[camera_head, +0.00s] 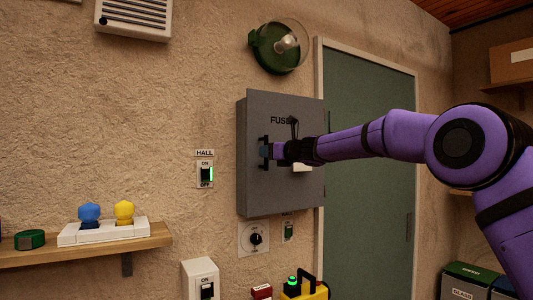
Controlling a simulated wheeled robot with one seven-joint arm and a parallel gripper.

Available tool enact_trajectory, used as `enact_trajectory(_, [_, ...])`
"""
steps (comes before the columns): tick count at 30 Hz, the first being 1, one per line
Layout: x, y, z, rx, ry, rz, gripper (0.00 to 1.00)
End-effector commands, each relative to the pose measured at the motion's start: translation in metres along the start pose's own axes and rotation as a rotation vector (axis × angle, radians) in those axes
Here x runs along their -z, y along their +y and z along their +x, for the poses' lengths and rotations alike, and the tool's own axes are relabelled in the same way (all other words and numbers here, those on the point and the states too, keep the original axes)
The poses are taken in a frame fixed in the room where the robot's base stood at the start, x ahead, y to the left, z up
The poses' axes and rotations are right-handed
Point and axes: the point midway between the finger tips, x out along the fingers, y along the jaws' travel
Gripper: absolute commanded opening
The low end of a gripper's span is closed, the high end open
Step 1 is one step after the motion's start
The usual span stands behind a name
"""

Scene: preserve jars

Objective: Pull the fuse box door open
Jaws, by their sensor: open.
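The grey fuse box (281,195) hangs on the wall in the middle of the head view, marked "FUSE" near its top. Its door looks closed against the box. A dark vertical handle (264,141) stands near the door's left edge. My gripper (270,151) is at this handle, with its fingers open. I cannot tell whether the fingers touch the handle or surround it. My gripper and purple arm hide part of the door and of a pale label on it.
A "HALL" switch (205,174) is on the wall left of the box. A dial (255,239) sits below it. A green lamp (277,48) is above. A green door (370,170) stands behind my arm. A wooden shelf (150,243) is at lower left.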

Motion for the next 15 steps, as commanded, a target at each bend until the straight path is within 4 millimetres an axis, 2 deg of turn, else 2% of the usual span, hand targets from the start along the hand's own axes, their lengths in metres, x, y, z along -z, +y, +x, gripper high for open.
enact_trajectory(6, [0.0, 0.001, 0.015, 0.0, 0.0, -0.001, 0.41])
enact_trajectory(15, [0.0, 0.0, 0.017, 0.001, 0.0, -0.001, 0.41])
